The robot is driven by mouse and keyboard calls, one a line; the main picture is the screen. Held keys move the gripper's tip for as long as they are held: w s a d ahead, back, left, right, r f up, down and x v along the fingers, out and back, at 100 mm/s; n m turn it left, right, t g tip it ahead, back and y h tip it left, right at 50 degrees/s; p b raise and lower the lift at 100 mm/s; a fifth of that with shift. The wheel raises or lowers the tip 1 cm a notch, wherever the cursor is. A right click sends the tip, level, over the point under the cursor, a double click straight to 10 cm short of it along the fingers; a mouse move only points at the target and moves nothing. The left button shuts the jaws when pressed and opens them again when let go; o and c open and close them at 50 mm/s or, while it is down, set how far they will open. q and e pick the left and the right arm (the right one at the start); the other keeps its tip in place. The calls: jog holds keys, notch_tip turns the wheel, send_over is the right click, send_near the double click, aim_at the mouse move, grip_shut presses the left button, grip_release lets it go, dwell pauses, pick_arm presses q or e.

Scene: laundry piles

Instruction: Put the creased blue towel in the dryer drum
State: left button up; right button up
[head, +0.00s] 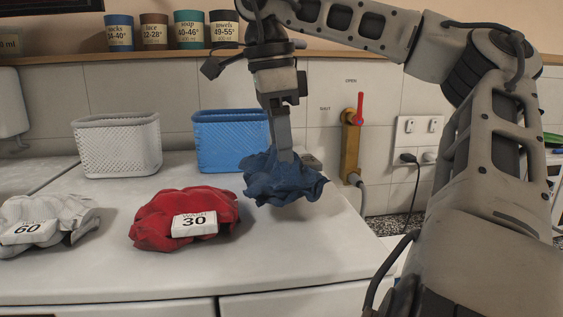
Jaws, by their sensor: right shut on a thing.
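The creased blue towel (285,182) hangs bunched from my right gripper (284,155), which points straight down and is shut on it. The towel is a little above the white counter, to the right of the red pile. The fingertips are partly hidden by the cloth. My left gripper is not in the head view. I see no dryer drum in this view.
A red pile (165,222) tagged 30 and a white pile (45,222) tagged 60 lie on the white counter (290,270). A white basket (118,146) and a blue basket (228,142) stand behind. A brass valve (351,145) with a red lever is on the wall.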

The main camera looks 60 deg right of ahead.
jog(key=shift+w+d+f, duration=0.1)
jog(key=shift+d+f, duration=0.15)
jog(key=shift+f, duration=1.65)
jog(key=o, duration=1.4)
jog(key=shift+f, duration=0.1)
